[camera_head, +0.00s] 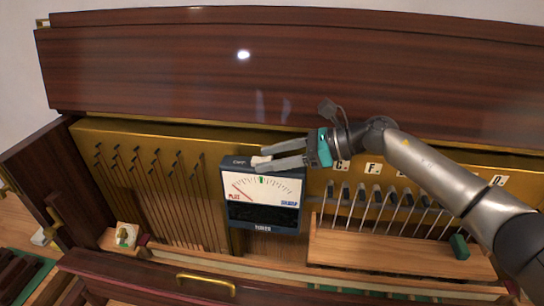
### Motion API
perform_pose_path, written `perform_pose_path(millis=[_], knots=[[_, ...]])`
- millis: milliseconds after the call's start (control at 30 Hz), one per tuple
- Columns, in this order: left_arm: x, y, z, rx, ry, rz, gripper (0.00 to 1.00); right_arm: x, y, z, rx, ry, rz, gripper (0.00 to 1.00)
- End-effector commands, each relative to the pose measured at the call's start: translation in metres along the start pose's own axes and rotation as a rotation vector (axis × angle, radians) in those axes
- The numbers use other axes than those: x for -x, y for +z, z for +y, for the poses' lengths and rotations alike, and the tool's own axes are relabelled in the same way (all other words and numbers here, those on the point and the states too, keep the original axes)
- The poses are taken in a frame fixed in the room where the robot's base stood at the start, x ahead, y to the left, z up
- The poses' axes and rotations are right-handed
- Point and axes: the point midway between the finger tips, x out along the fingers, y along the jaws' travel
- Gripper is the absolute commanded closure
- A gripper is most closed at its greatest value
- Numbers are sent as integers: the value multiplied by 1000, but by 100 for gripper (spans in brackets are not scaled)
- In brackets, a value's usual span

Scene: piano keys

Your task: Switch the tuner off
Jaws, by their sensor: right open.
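The tuner (264,215) is a dark blue box with a white dial marked SHARP on the right and a small green mark at the top middle. It stands upright against the brass-coloured piano frame. The thin needle lies toward the left of the dial. My right gripper (260,160) comes in from the right with its fingers open at the tuner's top edge. A small pale piece shows between the fingertips; I cannot tell whether it is a switch or whether the fingers touch it. My left gripper is not in view.
The open piano lid (180,70) rises behind. A wooden rail (400,250) with several hammers and a green block (459,247) lies to the right. A brass handle (206,284) is on the front panel.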

Motion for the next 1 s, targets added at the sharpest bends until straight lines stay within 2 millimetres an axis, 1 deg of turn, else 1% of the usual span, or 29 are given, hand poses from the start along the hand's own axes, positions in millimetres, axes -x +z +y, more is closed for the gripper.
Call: perform_pose_path(millis=[133, 233, 367, 600, 700, 800, 900, 1000], knots=[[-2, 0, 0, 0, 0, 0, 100, 5, -1, 0, 0, -1, 0, 43], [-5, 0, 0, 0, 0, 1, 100, 18, -2, -1, 1, -4, 1, 43], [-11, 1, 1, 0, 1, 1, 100, 46, -3, -1, 0, -6, 1, 43], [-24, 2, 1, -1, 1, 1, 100, 104, -3, -1, 0, -5, 2, 43], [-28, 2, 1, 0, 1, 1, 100, 123, -2, -1, -1, -4, 1, 43], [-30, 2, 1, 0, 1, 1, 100, 138, -1, -1, 0, -3, 1, 43], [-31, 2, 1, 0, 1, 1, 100, 147, 0, 0, 0, -1, 0, 43], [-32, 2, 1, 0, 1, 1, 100, 152, 0, 0, 1, 0, 0, 43]])
